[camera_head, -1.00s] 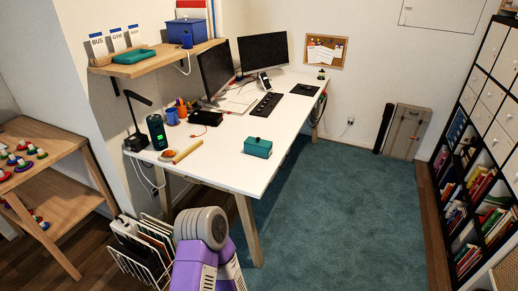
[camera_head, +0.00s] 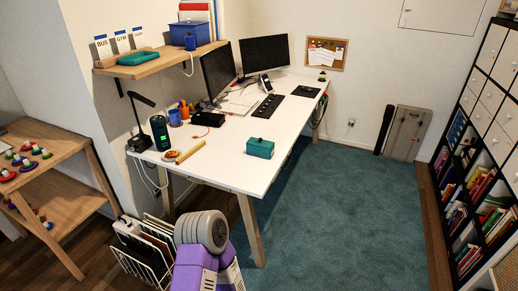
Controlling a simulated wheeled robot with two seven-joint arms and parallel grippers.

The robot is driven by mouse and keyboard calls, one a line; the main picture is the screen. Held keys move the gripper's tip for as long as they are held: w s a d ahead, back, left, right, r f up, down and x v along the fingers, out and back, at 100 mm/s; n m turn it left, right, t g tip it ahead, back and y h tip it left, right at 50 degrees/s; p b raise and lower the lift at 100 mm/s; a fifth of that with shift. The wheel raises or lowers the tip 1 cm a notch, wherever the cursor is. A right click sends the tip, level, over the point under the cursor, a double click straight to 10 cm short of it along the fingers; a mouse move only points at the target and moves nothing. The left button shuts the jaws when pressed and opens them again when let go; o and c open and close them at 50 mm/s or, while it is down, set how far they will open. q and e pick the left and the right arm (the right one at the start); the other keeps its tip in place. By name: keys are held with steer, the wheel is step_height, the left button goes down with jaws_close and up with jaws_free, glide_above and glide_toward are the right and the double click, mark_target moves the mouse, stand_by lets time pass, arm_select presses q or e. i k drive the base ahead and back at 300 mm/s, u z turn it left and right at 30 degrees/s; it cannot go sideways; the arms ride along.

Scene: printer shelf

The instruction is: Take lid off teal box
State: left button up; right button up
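A teal box (camera_head: 260,148) with a closed lid and a small dark knob on top sits near the right edge of the white desk (camera_head: 226,163). Purple and grey links of my own arm show at the bottom middle, in front of the desk and well short of the teal box. Neither gripper is in view.
A wooden rolling-pin-like stick (camera_head: 190,152), a dark green cylinder (camera_head: 160,132) and a black box (camera_head: 208,119) are on the desk left of the teal box. A wire rack (camera_head: 145,250) stands on the floor at the desk's near end. The teal carpet (camera_head: 350,210) right of the desk is clear.

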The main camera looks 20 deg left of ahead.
mark_target(260, 142)
steer(key=z, duration=0.2)
steer(key=k, duration=0.25)
steer(key=u, duration=1.5)
steer(key=i, duration=1.2)
steer(key=u, duration=0.3)
